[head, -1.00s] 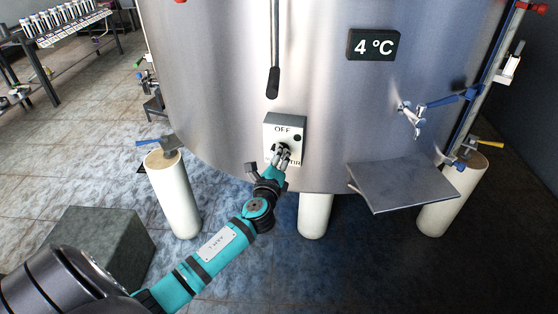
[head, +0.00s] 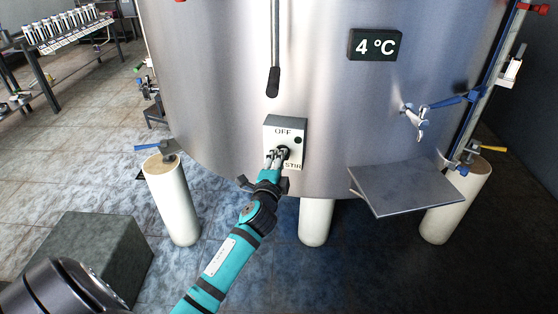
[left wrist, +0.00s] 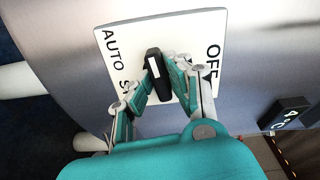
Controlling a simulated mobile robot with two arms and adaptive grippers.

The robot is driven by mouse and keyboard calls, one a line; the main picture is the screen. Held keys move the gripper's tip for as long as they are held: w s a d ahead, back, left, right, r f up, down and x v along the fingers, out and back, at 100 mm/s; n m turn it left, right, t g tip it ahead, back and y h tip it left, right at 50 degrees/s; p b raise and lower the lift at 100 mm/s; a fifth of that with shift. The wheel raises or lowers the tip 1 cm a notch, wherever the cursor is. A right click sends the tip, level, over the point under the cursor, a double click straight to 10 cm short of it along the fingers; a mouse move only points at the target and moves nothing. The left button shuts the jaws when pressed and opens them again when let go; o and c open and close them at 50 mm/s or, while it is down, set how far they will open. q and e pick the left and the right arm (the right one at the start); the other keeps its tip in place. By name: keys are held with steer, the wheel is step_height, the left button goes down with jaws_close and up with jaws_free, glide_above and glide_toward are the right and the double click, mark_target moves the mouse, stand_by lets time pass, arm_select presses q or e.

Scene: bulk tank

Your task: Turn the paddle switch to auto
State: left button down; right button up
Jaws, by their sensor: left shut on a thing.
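The switch box (head: 299,125) is a pale plate on the tank front, with OFF at its top and STIR at its lower right. In the left wrist view the plate (left wrist: 190,30) also shows AUTO at its left. The black paddle switch (left wrist: 153,62) carries a white mark towards the top of that picture, between AUTO and OFF. My left gripper (head: 276,156) is at the paddle and covers the box's lower left. In the left wrist view its fingers (left wrist: 158,85) are shut on the paddle, one on each side. My right gripper is not in view.
The steel tank (head: 210,80) fills the middle, on white legs (head: 172,200). A black-handled rod (head: 273,80) hangs above the box. A temperature display (head: 374,45), a blue-handled valve (head: 418,118) and a tilted metal shelf (head: 410,185) are to the right. A grey block (head: 95,245) stands lower left.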

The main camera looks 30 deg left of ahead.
arm_select(q)
steer(key=shift+f+n, duration=0.1)
steer(key=shift+n, duration=0.2)
steer(key=c, duration=1.3)
jaws_free()
steer(key=shift+s, duration=0.1)
steer(key=v, duration=1.1)
steer(key=shift+s+d, duration=0.1)
steer(key=shift+s, duration=0.3)
